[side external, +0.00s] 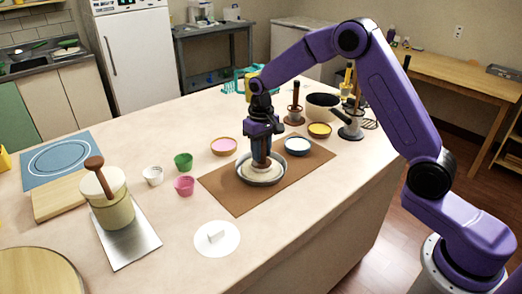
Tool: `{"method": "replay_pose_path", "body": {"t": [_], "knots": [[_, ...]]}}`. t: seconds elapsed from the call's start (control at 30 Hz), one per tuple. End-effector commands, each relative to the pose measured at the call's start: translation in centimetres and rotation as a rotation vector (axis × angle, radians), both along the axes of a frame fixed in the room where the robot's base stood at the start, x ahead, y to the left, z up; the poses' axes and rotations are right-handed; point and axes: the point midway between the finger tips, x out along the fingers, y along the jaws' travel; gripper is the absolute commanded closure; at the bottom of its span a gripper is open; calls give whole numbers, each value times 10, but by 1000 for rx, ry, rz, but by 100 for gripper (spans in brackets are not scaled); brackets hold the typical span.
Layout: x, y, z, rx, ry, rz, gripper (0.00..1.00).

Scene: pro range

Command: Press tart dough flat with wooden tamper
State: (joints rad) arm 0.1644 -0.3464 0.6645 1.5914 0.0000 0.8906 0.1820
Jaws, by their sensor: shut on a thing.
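My gripper (262,136) points straight down over the brown mat (226,196) and is shut on the brown wooden tamper (262,155). The tamper is upright, and its lower end is inside a round metal tart pan (262,183). Pale tart dough (248,173) shows in the pan around the tamper's foot. The tamper hides the middle of the dough, and I cannot tell how hard it touches.
Pink (223,146), yellow (319,130) and blue-white (297,146) bowls stand near the mat. A dark bowl (323,105) and a small press (350,125) are behind. A crock (113,210) stands on a metal tray at left. A white plate (217,249) lies in front.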

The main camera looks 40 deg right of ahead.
Motion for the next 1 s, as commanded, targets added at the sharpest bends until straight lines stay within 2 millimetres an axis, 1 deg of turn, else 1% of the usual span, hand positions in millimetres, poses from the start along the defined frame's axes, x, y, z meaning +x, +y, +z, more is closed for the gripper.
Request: {"method": "replay_pose_path", "body": {"t": [0.2, 0.7, 1.0], "knots": [[1, 0, 17, 1, -6, 1, 100], [2, 0, 52, 1, -8, 0, 100], [1, 0, 67, 1, -6, 0, 100]]}}
